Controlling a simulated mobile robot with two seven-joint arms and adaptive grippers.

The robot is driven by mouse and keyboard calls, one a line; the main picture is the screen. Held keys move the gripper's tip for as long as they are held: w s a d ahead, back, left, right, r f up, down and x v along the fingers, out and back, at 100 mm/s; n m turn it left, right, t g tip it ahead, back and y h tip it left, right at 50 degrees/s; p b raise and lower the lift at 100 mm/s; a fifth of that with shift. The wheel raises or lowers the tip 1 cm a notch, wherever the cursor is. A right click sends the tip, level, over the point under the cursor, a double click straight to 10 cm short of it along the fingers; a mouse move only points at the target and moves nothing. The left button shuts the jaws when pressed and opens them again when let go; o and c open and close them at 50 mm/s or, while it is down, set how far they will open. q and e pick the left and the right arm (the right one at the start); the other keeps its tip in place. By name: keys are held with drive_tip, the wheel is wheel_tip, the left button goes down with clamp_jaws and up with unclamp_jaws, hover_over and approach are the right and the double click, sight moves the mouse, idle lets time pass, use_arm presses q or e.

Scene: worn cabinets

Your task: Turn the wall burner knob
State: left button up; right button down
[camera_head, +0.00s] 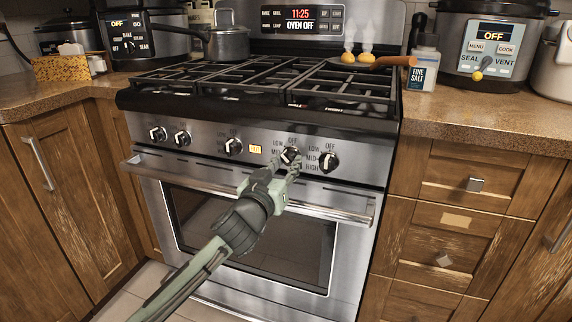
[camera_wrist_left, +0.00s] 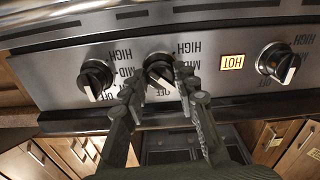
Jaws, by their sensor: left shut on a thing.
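The stove front carries a row of black-and-silver burner knobs. My left gripper (camera_head: 291,163) reaches up from below to the second knob from the right (camera_head: 290,154). Its fingers are closed around this knob, one on each side. In the left wrist view, which is upside down, the held knob (camera_wrist_left: 159,70) sits between the two fingertips (camera_wrist_left: 158,84), with MID, HIGH and OFF printed around it. The rightmost knob (camera_head: 329,161) is free beside it and shows at the left of the wrist view (camera_wrist_left: 95,80). My right gripper is not in view.
A lit HOT lamp (camera_head: 255,149) sits left of the held knob. The oven handle (camera_head: 325,211) runs below the knobs, under my left arm. A pan with a wooden handle (camera_head: 385,61) holds steaming yellow food on the stove. A grey pot (camera_head: 226,43) stands back left.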

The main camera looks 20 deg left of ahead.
use_arm(q)
clamp_jaws()
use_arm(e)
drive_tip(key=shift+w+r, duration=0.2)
use_arm(q)
drive_tip(key=m+p, duration=0.5)
drive_tip(key=m, duration=0.2)
drive_tip(key=shift+r, duration=0.1)
drive_tip(key=shift+m+p, duration=0.35)
drive_tip(key=shift+m, duration=0.65)
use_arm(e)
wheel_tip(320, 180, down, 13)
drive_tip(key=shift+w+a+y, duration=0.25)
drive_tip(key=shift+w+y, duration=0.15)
use_arm(q)
drive_tip(key=o, duration=1.1)
unclamp_jaws()
drive_tip(key=shift+c, duration=0.2)
